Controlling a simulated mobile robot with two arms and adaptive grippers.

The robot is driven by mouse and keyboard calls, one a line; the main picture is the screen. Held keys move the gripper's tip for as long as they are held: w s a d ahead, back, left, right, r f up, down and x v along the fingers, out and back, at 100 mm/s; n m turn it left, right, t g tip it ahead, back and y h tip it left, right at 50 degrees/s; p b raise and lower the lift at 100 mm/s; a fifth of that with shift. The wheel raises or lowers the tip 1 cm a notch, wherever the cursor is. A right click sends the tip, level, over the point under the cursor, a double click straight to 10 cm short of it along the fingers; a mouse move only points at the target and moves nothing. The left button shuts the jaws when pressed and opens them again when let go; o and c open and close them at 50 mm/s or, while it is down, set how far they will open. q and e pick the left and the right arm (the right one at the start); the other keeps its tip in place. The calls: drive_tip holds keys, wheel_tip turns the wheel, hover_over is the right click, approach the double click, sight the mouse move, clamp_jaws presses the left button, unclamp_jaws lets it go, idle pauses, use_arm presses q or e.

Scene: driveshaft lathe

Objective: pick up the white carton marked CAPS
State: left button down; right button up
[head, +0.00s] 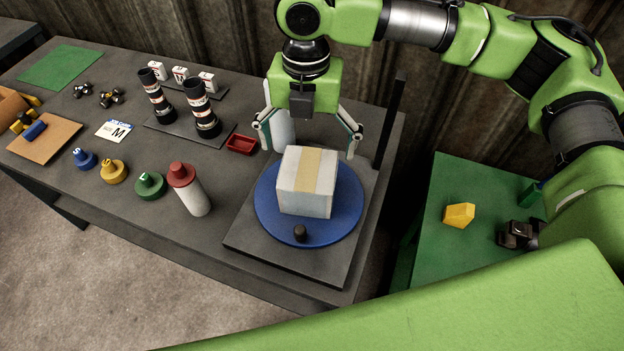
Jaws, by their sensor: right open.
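A white carton (322,182) with a broad yellowish strip over its top and side sits on a round blue turntable (345,222). No CAPS lettering is readable on the faces I see. My right gripper (307,150) points down over the far side of the carton. Its two fingers are spread wide, and nothing is between them that I can see as held. I cannot tell its exact height above the carton. My left gripper is not in view.
The turntable stands on a dark plate with a black knob (300,233) in front and a black upright (389,124) behind. A red tray (241,144), a white red-capped bottle (194,196) and coloured caps lie left. A green table (425,229) stands right.

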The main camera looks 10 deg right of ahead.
sight(307, 172)
wheel_tip(307, 172, down, 8)
drive_tip(key=shift+s+a+r+p, duration=0.1)
drive_tip(key=shift+s+p, duration=0.05)
drive_tip(key=shift+p, duration=0.45)
drive_tip(key=shift+f+p, duration=0.3)
drive_tip(key=shift+f, duration=0.25)
drive_tip(key=f, duration=0.1)
drive_tip(key=f+p, duration=0.1)
drive_tip(key=f, duration=0.1)
drive_tip(key=shift+w+d+f, duration=0.2)
drive_tip(key=shift+w+f, duration=0.05)
drive_tip(key=shift+w, duration=0.15)
drive_tip(key=shift+f, duration=0.45)
drive_tip(key=c, duration=1.6)
drive_tip(key=shift+r, duration=0.1)
